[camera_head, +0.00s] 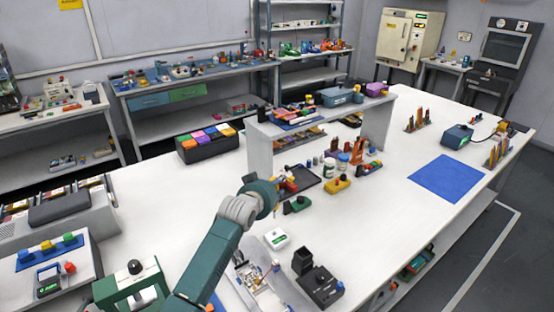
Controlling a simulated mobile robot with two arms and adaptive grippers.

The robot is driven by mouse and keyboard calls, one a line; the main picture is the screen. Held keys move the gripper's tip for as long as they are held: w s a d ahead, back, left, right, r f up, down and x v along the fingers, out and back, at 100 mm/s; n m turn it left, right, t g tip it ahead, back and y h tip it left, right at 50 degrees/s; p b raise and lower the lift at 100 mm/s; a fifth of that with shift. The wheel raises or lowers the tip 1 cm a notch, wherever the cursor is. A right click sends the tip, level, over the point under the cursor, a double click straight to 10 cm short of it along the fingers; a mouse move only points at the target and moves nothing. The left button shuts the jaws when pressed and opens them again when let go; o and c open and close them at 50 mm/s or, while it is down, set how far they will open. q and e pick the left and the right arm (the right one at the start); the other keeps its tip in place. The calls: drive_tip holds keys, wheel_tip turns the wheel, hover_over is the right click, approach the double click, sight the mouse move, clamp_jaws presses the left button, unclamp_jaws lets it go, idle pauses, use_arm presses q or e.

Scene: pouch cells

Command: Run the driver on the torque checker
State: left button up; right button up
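One teal arm of mine rises from the lower left, and its grey wrist ends over the middle of the white bench. The gripper fingers are hidden behind the wrist or too small to make out. A small red and yellow item (287,184) shows just beyond the wrist, by a dark tray (304,178); I cannot tell whether it is held. No driver can be made out for certain. A black box with a small green display (320,288) stands at the near edge and may be the torque checker. A small white device with a green display (277,239) stands behind it. My other gripper is not in view.
A raised grey shelf (378,125) stands on the bench, with small bottles and tools before it. A blue device (457,137) stands behind the mat. A black bin of coloured blocks (210,149) stands at left.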

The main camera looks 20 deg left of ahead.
use_arm(q)
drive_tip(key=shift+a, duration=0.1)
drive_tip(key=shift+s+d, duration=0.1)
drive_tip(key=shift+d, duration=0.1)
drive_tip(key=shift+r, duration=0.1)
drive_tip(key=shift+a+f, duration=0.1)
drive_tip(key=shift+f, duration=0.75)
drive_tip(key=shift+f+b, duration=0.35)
drive_tip(key=shift+b, duration=0.1)
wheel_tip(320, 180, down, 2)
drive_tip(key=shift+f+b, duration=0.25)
drive_tip(key=shift+b, duration=0.5)
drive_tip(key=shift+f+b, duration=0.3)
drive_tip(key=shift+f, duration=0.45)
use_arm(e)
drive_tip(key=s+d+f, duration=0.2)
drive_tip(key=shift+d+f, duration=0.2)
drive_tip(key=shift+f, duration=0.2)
